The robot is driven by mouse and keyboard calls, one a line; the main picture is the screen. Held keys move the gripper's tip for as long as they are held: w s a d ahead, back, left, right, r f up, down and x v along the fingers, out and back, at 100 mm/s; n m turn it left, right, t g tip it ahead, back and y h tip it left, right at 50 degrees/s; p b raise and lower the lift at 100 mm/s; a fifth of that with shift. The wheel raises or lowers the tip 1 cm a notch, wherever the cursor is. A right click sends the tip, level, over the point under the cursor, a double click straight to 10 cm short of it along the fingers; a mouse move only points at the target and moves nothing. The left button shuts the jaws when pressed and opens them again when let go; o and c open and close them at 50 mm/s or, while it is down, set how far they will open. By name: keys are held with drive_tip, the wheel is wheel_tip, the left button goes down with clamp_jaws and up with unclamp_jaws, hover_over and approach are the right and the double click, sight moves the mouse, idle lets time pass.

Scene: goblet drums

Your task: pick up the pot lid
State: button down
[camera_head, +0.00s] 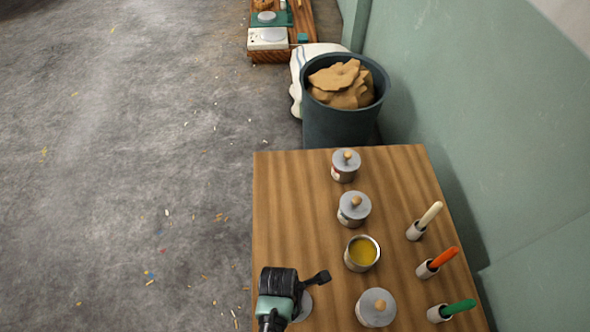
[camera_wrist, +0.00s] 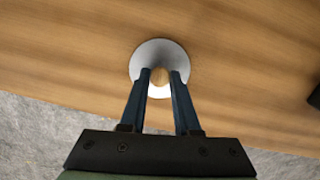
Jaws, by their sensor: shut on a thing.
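The pot lid (camera_wrist: 160,50) is a pale grey disc with a round wooden knob (camera_wrist: 160,76), seen from above in the wrist view. My gripper (camera_wrist: 161,77) is shut on the knob, with one dark finger on each side of it. In the head view the lid (camera_head: 305,305) shows only in part, beside and under my gripper (camera_head: 302,290), at the table's near left edge. I cannot tell whether it touches the table. An open pot (camera_head: 362,254) with yellow contents stands to the right and farther back.
Lidded pots stand on the wooden table (camera_head: 285,190): two farther back (camera_head: 354,209) (camera_head: 346,165) and one at the near right (camera_head: 376,307). Holders with white, orange and green handles (camera_head: 437,263) line the right side. A dark bin (camera_head: 340,125) stands behind. The table's left strip is clear.

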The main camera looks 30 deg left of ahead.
drive_tip(key=shift+r, duration=0.1)
wheel_tip(320, 180, up, 10)
drive_tip(key=p, duration=0.1)
idle(0.3)
drive_tip(key=shift+p, duration=0.4)
wheel_tip(320, 180, up, 4)
drive_tip(key=p, duration=0.5)
